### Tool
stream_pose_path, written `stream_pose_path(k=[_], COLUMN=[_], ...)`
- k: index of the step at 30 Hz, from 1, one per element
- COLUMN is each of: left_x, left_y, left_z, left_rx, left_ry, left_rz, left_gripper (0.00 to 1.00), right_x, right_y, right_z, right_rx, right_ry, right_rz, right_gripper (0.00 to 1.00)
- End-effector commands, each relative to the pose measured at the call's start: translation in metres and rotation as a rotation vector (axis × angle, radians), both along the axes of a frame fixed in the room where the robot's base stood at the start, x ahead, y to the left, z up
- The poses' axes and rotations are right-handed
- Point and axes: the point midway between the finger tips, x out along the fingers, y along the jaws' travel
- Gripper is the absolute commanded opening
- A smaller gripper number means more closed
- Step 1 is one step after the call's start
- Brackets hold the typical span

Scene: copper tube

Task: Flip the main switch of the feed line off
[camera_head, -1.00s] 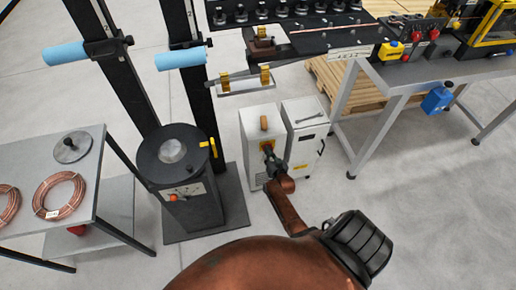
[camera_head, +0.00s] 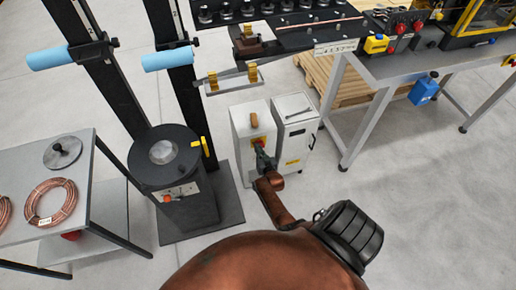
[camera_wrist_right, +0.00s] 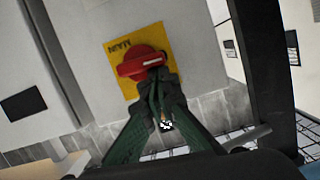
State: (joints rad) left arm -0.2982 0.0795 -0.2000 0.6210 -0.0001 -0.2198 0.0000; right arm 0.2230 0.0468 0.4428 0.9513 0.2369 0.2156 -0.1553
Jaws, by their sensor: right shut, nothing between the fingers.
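The main switch (camera_wrist_right: 143,64) is a red rotary handle on a yellow plate (camera_wrist_right: 120,50) marked MAIN, on the front of a light grey cabinet. In the head view the red switch (camera_head: 258,143) shows just above my right gripper (camera_head: 263,158). In the right wrist view my right gripper (camera_wrist_right: 158,80) is shut with nothing between its fingers. Its fingertips are at the lower right part of the red handle and overlap it in the picture; I cannot tell whether they touch. The handle looks roughly horizontal, slightly tilted. My left gripper is not in view.
A second light cabinet (camera_head: 297,107) stands close on the right of the switch cabinet. A dark round pedestal unit (camera_head: 165,165) stands to the left. A side table (camera_head: 98,190) holds a copper coil (camera_head: 52,200). The floor to the right is clear.

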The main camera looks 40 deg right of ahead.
Motion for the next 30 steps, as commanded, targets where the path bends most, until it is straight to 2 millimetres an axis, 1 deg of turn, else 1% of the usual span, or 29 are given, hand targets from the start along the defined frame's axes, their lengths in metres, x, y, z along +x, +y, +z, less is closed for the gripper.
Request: stream_pose_path(k=[4,8,15,17,21,27,30], left_x=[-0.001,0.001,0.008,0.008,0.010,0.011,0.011], left_y=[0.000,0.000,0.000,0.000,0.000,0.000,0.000], left_z=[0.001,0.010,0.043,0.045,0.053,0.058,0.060], left_rx=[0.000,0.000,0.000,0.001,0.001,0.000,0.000], left_ry=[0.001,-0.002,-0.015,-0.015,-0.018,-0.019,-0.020], left_rz=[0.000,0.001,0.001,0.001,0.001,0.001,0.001], left_gripper=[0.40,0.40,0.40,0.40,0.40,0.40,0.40], right_x=[0.000,0.001,0.002,-0.016,-0.044,-0.073,-0.082], right_y=[0.000,0.000,0.001,0.008,0.021,0.035,0.039], right_z=[0.002,0.012,0.050,0.047,0.053,0.061,0.063], right_rx=[0.000,-0.001,-0.001,0.002,0.002,0.000,0.001], right_ry=[-0.001,-0.002,-0.002,0.002,0.002,0.001,-0.001], right_rz=[0.000,0.001,0.005,0.003,0.003,0.003,0.003], right_gripper=[0.00,0.00,0.00,0.00,0.00,0.00,0.00])
